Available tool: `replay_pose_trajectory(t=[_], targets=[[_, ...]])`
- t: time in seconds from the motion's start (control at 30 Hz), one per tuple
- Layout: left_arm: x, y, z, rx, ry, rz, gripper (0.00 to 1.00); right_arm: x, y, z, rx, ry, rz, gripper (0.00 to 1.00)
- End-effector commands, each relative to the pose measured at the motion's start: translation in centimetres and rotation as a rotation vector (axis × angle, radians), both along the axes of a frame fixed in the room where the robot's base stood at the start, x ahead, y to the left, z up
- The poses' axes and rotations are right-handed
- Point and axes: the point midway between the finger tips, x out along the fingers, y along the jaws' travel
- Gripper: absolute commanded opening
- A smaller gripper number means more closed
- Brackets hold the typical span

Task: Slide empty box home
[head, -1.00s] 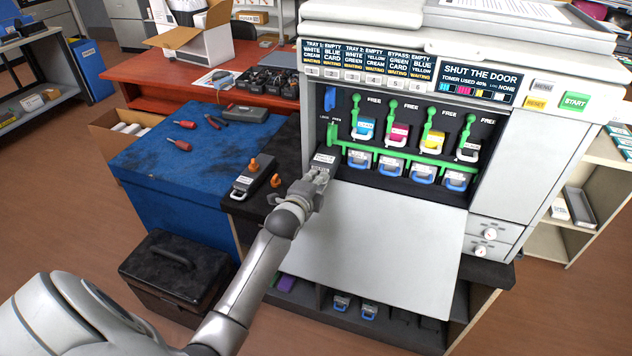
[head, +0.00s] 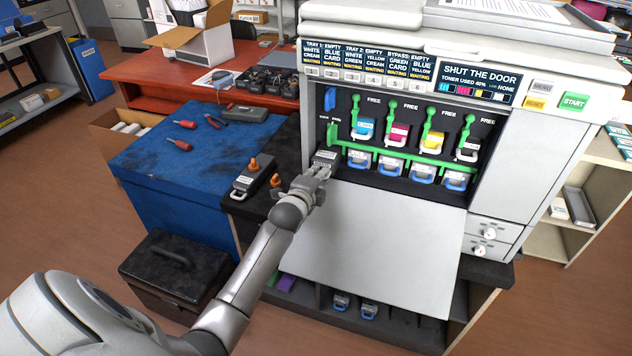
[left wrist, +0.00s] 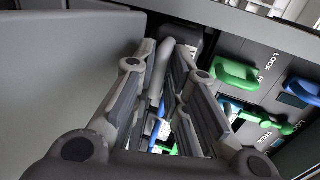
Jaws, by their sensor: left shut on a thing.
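The empty box (head: 325,157) is a dark grey box with a pale label. It sits in the leftmost bay of the open printer (head: 402,172), with its near end at the opening. My left gripper (head: 321,172) is shut on the box's near end. In the left wrist view the gripper (left wrist: 168,62) has its two fingers around a grey handle. The gripper and handle hide much of the box there, and its inner end cannot be seen. A green lever (head: 334,132) stands above the box. My right gripper is not in view.
Four toner cartridges with blue handles sit right of the box, below a green rail (head: 400,165). The lowered white door (head: 375,240) lies below the bay. The screen (head: 478,82) reads "SHUT THE DOOR".

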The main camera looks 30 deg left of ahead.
Motion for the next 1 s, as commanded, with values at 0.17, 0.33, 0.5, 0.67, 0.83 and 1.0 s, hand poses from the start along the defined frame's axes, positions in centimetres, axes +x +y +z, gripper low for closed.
replay_pose_trajectory(t=[0.17,0.33,0.5,0.67,0.83,1.0], targets=[[1.8,0.5,-0.2,0.002,0.001,0.000,0.00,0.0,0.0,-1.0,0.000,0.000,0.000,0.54],[3.5,0.9,-0.2,0.002,0.001,0.000,0.00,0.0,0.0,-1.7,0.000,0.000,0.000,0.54],[4.4,1.1,-0.1,0.001,0.002,0.001,0.00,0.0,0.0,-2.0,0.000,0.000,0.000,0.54],[4.4,1.1,-0.1,0.000,0.003,0.001,0.00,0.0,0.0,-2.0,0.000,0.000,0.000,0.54],[4.4,1.1,-0.1,0.000,0.003,0.001,0.26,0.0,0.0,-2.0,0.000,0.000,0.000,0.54],[4.4,1.1,-0.2,-0.001,0.005,0.001,0.39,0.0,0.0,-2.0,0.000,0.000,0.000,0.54]])
